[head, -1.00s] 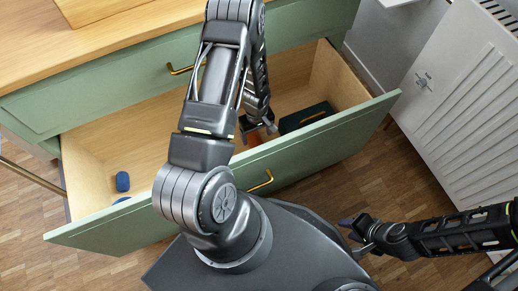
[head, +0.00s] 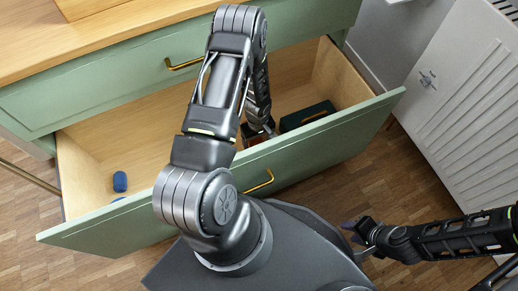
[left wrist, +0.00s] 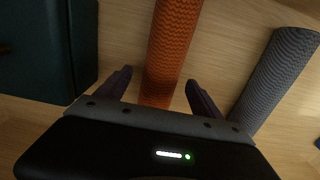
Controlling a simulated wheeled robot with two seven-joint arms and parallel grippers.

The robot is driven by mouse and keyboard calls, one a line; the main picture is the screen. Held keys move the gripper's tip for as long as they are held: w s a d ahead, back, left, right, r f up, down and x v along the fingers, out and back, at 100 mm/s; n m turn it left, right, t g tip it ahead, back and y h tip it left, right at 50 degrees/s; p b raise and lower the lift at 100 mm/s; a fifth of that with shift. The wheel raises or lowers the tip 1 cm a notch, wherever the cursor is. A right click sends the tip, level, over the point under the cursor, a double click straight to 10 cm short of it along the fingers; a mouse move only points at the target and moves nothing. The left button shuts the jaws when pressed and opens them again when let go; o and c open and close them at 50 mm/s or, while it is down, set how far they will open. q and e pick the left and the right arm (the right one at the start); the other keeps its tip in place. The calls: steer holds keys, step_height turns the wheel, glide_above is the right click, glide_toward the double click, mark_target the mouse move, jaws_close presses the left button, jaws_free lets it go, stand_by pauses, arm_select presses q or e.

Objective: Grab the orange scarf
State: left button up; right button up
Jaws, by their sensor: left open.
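The orange scarf (left wrist: 172,50) is a rolled, knitted-looking bundle on the drawer floor in the left wrist view. Its near end lies between the two spread fingers of my left gripper (left wrist: 160,92), with gaps on both sides. In the head view only a small orange patch shows beside my left gripper (head: 258,132), which is down inside the open drawer (head: 150,226); my arm hides most of the scarf. My right gripper (head: 352,232) is outside the drawer, low on the right, with its fingers apart and nothing between them.
A grey rolled item (left wrist: 275,78) lies right of the scarf, and a dark green box (head: 306,115) stands on its other side. A small blue object (head: 120,182) is at the drawer's left end. A white radiator (head: 460,100) stands at right.

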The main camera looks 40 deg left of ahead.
mark_target(258, 143)
arm_select(q)
steer(key=shift+f, duration=0.9)
steer(key=c, duration=1.6)
steer(key=shift+r, duration=0.15)
step_height(258, 143, up, 10)
steer(key=p, duration=0.3)
